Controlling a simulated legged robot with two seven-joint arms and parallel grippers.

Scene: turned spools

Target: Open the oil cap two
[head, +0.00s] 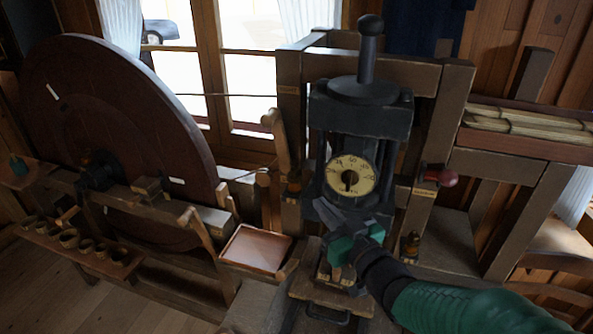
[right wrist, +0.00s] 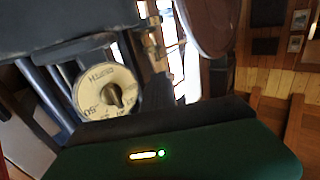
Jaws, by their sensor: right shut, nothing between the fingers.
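Two small amber-and-dark oil cups show in the head view. One (head: 293,186) is on the left post of the wooden frame, and the other (head: 410,244) is low on the right, beside my right forearm. I cannot tell which is cap two, nor whether either cap is open. My right gripper (head: 326,213) is shut and empty in front of the black press, just below its round cream dial (head: 350,178). It touches neither cup. In the right wrist view, the dial (right wrist: 92,84) is left of the dark finger. My left gripper is not in view.
A big wooden wheel (head: 105,140) stands at the left. A shallow tray (head: 257,248) lies left of the press, and a red knob (head: 440,178) sticks out at its right. A shelf (head: 530,142) with spindles is at the far right.

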